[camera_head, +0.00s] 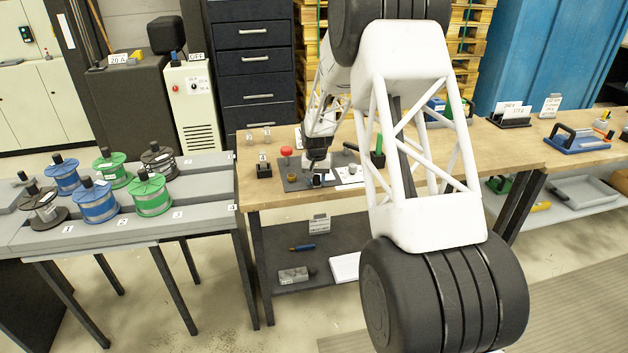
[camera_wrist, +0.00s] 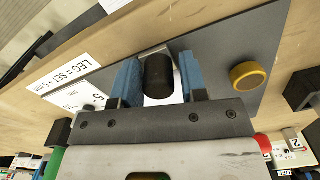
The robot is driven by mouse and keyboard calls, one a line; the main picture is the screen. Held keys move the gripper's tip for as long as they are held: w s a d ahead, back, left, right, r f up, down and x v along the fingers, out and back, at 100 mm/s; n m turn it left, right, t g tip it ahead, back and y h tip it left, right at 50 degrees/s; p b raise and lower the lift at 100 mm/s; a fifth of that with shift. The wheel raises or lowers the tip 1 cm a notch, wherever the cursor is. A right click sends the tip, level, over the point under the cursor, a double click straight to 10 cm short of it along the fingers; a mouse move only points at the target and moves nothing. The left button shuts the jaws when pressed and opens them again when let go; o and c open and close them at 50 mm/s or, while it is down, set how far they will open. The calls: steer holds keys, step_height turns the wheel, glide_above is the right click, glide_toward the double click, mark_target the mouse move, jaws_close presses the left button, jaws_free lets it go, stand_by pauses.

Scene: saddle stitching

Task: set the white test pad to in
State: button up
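My gripper (camera_wrist: 158,78) points down over a dark grey plate (camera_wrist: 222,65) on the wooden bench. Its two blue fingers stand apart, one on each side of a black cylindrical knob (camera_wrist: 158,72), and they do not clearly grip it. A white surface (camera_wrist: 164,99) shows just beside the knob between the fingers; it may be the white test pad, but most of it is hidden. In the head view my gripper (camera_head: 316,168) is small, low over the plate (camera_head: 294,184).
A brass knob (camera_wrist: 249,75) is on the plate. A printed "LEG = SET" card (camera_wrist: 72,72) lies beside it. A red knob (camera_head: 286,151) and a green upright piece (camera_head: 378,155) stand nearby. Wire spools (camera_head: 97,204) fill the left table. My arm hides part of the bench.

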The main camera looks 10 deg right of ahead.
steer(key=shift+o, duration=1.1)
steer(key=shift+d, duration=0.5)
steer(key=shift+a, duration=0.25)
steer(key=shift+r, duration=0.15)
steer(key=shift+r, duration=3.8)
